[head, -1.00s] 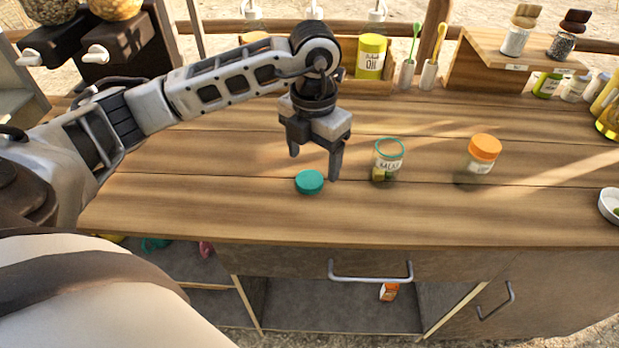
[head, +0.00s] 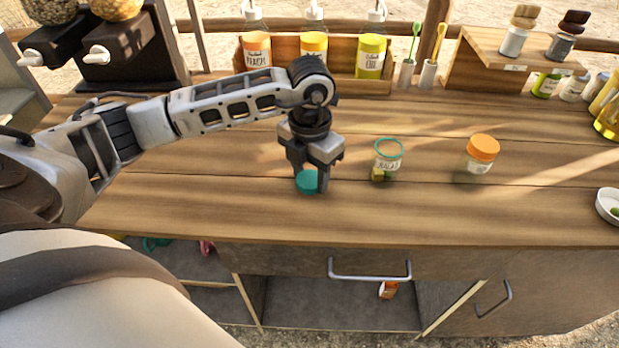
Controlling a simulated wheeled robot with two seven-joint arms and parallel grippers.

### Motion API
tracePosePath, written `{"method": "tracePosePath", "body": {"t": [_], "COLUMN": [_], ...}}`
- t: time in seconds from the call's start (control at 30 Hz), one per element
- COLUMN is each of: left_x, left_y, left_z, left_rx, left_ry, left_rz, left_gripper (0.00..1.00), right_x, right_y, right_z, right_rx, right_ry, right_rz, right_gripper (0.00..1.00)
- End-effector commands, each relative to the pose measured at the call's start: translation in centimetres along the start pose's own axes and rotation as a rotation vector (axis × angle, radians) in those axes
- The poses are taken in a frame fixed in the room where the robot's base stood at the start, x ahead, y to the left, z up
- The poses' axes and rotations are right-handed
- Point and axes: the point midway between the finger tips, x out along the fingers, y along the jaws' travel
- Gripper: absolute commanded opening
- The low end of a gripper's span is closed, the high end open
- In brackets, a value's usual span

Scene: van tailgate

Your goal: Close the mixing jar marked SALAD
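The mixing jar marked SALAD (head: 387,160) stands upright and open on the wooden counter, with a green rim and some green and yellow contents low inside. A teal lid (head: 308,182) lies flat on the counter to the left of the jar. My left gripper (head: 309,183) points down over the lid, with one finger on each side of it. The fingers look apart; whether they touch the lid's edge I cannot tell. The gripper covers part of the lid. My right gripper is not in view.
A jar with an orange lid (head: 481,155) stands right of the SALAD jar. A white bowl (head: 610,205) sits at the right edge. A wooden rack (head: 290,82) with labelled bottles is behind. The counter's front strip (head: 420,215) is clear.

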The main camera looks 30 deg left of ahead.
Motion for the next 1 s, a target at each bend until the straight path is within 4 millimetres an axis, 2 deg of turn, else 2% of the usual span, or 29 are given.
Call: {"method": "tracePosePath", "body": {"t": [0.37, 0.47, 0.6, 0.67, 0.87, 1.0], "left_x": [-0.5, -1.3, -3.5, -4.5, -9.3, -10.7], "left_y": [0.0, 0.0, -0.1, -0.7, -3.1, -5.4], "left_z": [0.1, 0.1, 0.0, -0.9, -4.1, -7.0], "left_rx": [0.0, -0.001, 0.001, 0.004, 0.007, 0.008], "left_ry": [-0.002, -0.002, -0.005, -0.006, -0.009, -0.005], "left_rz": [0.0, 0.0, 0.0, 0.0, 0.001, -0.001], "left_gripper": [0.25, 0.25, 0.25, 0.25, 0.25, 0.25], "right_x": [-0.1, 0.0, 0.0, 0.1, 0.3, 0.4], "right_y": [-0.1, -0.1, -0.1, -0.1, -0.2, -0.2], "right_z": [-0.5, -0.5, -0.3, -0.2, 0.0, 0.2], "right_rx": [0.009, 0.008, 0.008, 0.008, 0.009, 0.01], "right_ry": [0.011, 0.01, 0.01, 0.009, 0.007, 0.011], "right_rz": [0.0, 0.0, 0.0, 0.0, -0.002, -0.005], "right_gripper": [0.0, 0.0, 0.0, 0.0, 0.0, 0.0]}}
